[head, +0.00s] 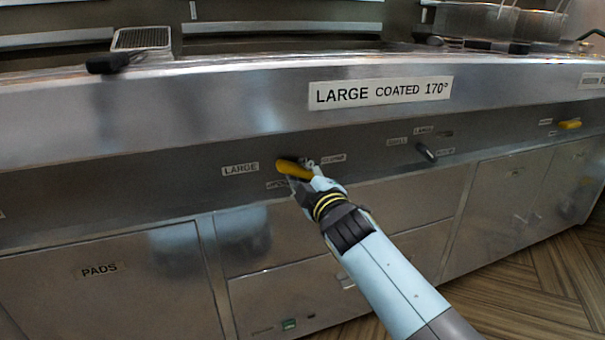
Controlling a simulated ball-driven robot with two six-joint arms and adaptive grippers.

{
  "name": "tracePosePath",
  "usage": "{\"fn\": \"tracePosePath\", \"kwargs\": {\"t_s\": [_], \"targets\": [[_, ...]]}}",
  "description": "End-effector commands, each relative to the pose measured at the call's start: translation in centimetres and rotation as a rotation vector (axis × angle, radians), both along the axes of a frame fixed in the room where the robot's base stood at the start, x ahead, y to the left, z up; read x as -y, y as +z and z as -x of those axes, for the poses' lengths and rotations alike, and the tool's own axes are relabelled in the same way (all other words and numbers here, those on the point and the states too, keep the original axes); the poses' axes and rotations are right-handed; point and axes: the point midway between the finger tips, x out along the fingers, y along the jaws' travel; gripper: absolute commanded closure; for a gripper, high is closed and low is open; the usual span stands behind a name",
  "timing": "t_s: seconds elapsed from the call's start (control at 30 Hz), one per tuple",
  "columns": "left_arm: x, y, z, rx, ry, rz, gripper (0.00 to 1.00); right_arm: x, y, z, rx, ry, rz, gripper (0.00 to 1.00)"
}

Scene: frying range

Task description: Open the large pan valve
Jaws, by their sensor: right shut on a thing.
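The large pan valve has a yellow handle (291,168) on the dark front strip of the fryer, just right of the "LARGE" label (240,169). The handle slants, its left end a little higher than its right end. My right gripper (306,176) reaches it from the lower right and is shut on the handle's right part. The fingers partly hide that end and the small labels around it. My left gripper does not show.
A black-handled lever (426,152) and another yellow handle (569,124) sit farther right on the strip. A skimmer with a black handle (108,62) lies on the top edge at left. Wire baskets (475,22) stand at back right. Cabinet doors (112,290) are below.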

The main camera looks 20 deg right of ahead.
Motion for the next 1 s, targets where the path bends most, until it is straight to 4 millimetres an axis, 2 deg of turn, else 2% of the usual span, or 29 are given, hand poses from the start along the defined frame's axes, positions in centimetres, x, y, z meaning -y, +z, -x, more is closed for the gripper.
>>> {"fn": "tracePosePath", "kwargs": {"t_s": [0.37, 0.77, 1.0], "targets": [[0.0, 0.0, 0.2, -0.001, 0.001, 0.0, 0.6, 0.0, -0.1, 0.0, -0.005, 0.0, -0.124, 1.0], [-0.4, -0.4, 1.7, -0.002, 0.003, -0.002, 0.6, -0.1, -0.1, 0.0, -0.019, 0.0, -0.478, 1.0], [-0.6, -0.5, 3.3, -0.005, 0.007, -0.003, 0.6, -0.2, -0.1, 0.0, -0.027, -0.001, -0.705, 1.0]]}}
